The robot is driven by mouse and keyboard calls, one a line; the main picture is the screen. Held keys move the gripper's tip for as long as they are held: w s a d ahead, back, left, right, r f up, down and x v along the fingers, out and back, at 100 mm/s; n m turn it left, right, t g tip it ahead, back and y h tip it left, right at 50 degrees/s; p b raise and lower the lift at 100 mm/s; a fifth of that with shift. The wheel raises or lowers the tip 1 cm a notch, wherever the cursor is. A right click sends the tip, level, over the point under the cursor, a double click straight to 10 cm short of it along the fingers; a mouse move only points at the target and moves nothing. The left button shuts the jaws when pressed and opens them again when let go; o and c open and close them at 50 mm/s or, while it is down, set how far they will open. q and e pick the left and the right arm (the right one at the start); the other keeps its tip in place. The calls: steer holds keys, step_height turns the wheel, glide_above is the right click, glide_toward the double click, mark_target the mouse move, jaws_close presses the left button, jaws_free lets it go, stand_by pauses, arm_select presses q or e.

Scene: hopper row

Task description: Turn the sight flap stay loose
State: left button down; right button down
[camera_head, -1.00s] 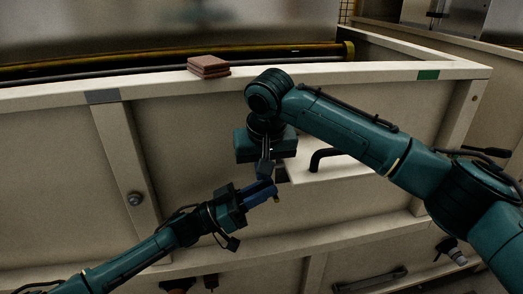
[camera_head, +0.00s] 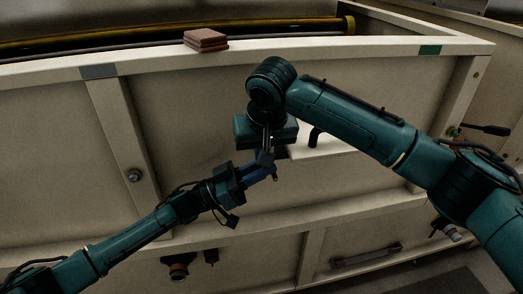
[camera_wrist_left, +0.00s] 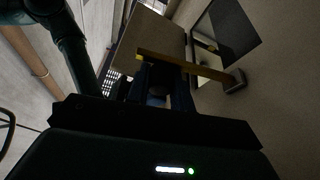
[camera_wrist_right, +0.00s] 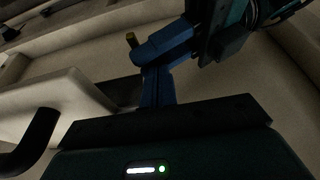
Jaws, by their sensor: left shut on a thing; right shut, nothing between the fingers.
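The sight flap (camera_head: 335,147) is a pale panel with a black handle (camera_head: 314,136), standing out from the hopper's front and partly behind my right arm. The flap also shows in the left wrist view (camera_wrist_left: 150,32) and the right wrist view (camera_wrist_right: 45,100). The stay (camera_wrist_left: 190,66) is a yellow-brown bar running from the flap's edge to a small mount (camera_wrist_left: 235,81) on the wall. My right gripper (camera_head: 267,158) is shut and empty, pointing down, close beside the left fingers.
A reddish-brown stack of flat pieces (camera_head: 205,40) lies on the hopper's top ledge. A round knob (camera_head: 134,175) is on the left post. A bar handle (camera_head: 366,256) sits low on the front. A dark opening (camera_wrist_left: 228,32) shows beside the flap.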

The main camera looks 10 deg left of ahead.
arm_select(q)
steer(key=c, duration=1.4)
jaws_free()
steer(key=shift+w+a+r, duration=0.1)
steer(key=shift+w+r, duration=0.05)
steer(key=shift+r, duration=0.4)
steer(key=shift+c, duration=0.2)
steer(key=shift+o, duration=1)
steer(key=shift+f, duration=0.15)
